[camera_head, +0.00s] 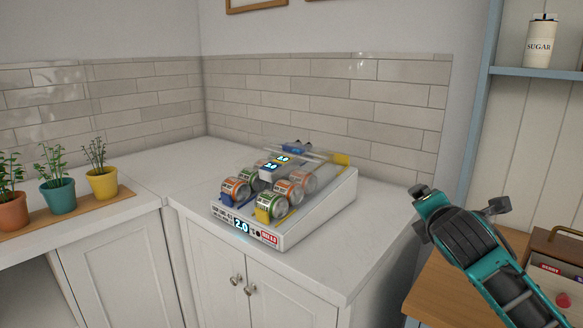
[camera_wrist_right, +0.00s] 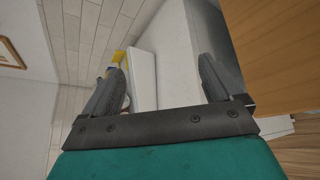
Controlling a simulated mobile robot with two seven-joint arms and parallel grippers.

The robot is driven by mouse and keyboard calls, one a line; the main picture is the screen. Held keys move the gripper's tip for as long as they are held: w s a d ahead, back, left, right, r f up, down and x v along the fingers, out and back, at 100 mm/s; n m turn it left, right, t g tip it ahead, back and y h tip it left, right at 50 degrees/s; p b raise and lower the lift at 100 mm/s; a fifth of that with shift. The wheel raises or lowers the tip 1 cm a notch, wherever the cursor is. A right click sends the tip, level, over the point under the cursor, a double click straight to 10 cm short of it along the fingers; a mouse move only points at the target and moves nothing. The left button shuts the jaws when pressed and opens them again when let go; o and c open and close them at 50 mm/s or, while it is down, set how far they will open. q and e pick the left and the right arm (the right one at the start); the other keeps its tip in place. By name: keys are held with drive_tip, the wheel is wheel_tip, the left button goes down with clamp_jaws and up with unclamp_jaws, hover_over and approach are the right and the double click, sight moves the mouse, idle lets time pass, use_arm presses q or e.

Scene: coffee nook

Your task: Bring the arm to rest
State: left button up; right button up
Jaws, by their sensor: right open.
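My right arm comes in from the lower right in the head view, and its gripper (camera_head: 424,208) is up in the air to the right of the white counter, holding nothing that I can see. In the right wrist view the two dark fingers of this gripper (camera_wrist_right: 160,82) stand wide apart with nothing between them. Beyond them lie the counter's side and part of the white can rack. My left gripper is in neither view.
A white sloped can rack (camera_head: 320,215) with several cans stands on the white counter (camera_head: 375,245). Potted plants (camera_head: 57,195) stand on a wooden board at left. A wooden surface (camera_head: 440,290) lies below my right arm. A sugar canister (camera_head: 540,42) stands on a blue shelf (camera_head: 540,73).

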drive_tip(key=s+a+f+m+g+y, duration=0.15)
drive_tip(key=s+a+f+m, duration=0.35)
drive_tip(key=f, duration=0.6)
drive_tip(key=s+a+f+m+g+y, duration=0.1)
drive_tip(key=s+a+f+m+y, duration=0.25)
drive_tip(key=s+f, duration=0.6)
drive_tip(key=s+a+f+m, duration=0.1)
drive_tip(key=s+f+m, duration=1)
drive_tip(key=s+f, duration=0.2)
drive_tip(key=shift+s+a+g, duration=0.15)
drive_tip(key=shift+s+g, duration=0.2)
drive_tip(key=shift+s, duration=0.5)
